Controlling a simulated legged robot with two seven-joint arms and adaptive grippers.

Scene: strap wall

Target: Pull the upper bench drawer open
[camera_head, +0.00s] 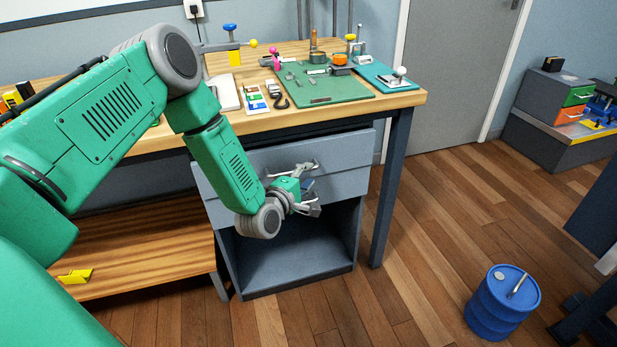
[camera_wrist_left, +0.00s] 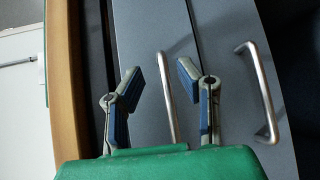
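The drawer unit under the bench has two grey fronts. The upper bench drawer (camera_head: 345,150) sits flush under the bench top and looks shut. Its silver bar handle (camera_wrist_left: 168,100) shows in the wrist view, partly hidden behind my gripper body. My left gripper (camera_head: 312,188) is in front of the drawers, and its fingers stand apart in the left wrist view (camera_wrist_left: 160,78). The upper handle appears between the two fingers, closer to the right one; neither finger visibly grips it. The lower drawer (camera_head: 345,186) has its own handle (camera_wrist_left: 266,90), right of the fingers in the wrist view. My right gripper is not in view.
The wooden bench top (camera_head: 405,99) holds a green mat (camera_head: 335,91), a teal board (camera_head: 385,82) and small items. A dark bench leg (camera_head: 391,190) stands right of the drawers. A blue drum (camera_head: 500,305) stands on the floor. Floor before the drawers is clear.

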